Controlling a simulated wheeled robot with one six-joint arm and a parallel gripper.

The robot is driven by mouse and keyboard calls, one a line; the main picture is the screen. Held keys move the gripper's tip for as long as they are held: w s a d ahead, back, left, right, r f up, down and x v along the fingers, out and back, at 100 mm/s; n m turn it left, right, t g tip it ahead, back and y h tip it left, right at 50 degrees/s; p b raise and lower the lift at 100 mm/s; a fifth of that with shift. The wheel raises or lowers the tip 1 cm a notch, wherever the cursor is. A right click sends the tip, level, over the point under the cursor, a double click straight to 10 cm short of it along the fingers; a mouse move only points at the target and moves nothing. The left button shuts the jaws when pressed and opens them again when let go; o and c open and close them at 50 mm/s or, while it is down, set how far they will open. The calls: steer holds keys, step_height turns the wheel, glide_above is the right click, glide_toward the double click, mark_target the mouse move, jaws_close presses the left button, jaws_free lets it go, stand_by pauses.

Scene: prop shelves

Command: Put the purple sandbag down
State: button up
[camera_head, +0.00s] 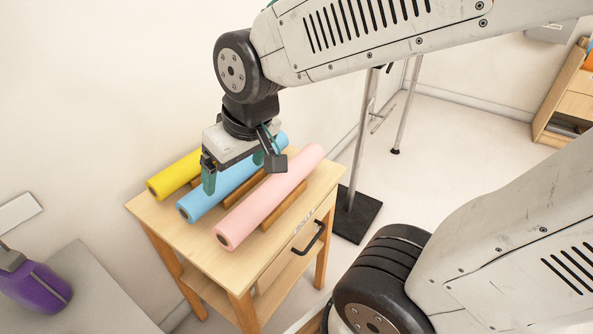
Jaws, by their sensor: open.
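A purple rounded object with grey parts (38,290), which looks like the purple sandbag, lies at the far lower left, on or against a grey surface (90,295); the left picture edge cuts it off. My gripper (240,174) is open and empty, pointing down over the blue roll (228,188) on a small wooden table (183,238). Its two green fingers are apart, over the blue roll; I cannot tell whether they touch it. My gripper is well to the right of the purple object.
A yellow roll (174,176) and a pink roll (265,202) lie on either side of the blue one, with wooden strips between them. The table has a drawer with a black handle (308,238). A metal stand with a black base (355,214) is behind. Floor at right (450,150) is clear.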

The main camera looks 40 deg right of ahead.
steer(key=s+d+r+g, duration=0.1)
steer(key=s+d, duration=0.1)
steer(key=s, duration=0.3)
steer(key=s+d+r+m+g+h, duration=0.1)
steer(key=s+d+r, duration=0.1)
steer(key=s, duration=0.4)
steer(key=shift+s+d+m+g, duration=0.3)
steer(key=shift+d+g, duration=0.1)
steer(key=shift+d, duration=0.3)
steer(key=shift+w, duration=0.1)
